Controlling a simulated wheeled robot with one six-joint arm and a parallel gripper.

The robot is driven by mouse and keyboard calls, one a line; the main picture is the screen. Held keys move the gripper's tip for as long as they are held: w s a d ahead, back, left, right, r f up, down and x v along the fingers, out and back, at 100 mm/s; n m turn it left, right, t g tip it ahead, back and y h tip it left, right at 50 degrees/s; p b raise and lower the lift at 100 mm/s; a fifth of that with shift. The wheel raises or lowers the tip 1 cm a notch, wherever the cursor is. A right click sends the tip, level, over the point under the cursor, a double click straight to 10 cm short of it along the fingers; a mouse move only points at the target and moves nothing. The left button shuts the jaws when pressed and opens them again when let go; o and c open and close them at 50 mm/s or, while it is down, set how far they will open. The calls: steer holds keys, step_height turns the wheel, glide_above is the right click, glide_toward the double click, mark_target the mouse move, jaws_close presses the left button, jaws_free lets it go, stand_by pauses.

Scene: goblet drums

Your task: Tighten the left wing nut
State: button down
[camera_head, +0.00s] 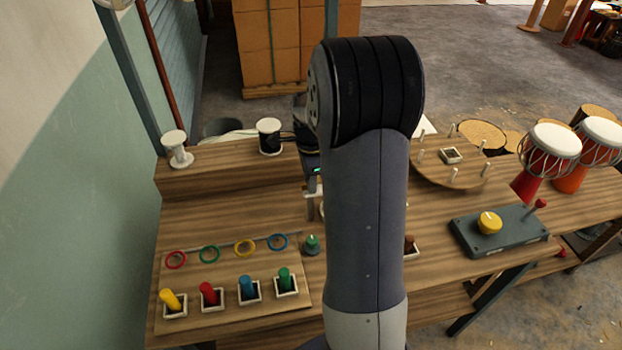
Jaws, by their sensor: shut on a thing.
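My arm stands upright in the middle of the head view and covers much of the bench. Part of my gripper (312,190) shows at the arm's left edge, low over the bench, with a small green light above it. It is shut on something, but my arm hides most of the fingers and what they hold. I cannot make out the left wing nut; small pale parts show beside the gripper, too little to identify.
The wooden bench (230,215) holds rings and coloured pegs in square holders at left, with spools (177,150) on a raised shelf. A dark green knob (312,245) stands near my arm. At right are a pegged round board (430,172), a control box (500,235) and goblet drums (550,150).

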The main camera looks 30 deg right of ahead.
steer(key=shift+m, duration=2)
steer(key=c, duration=1.3)
jaws_free()
step_height(320, 180, up, 11)
steer(key=shift+f, duration=0.1)
steer(key=shift+f, duration=0.1)
step_height(320, 180, down, 11)
steer(key=shift+r, duration=0.2)
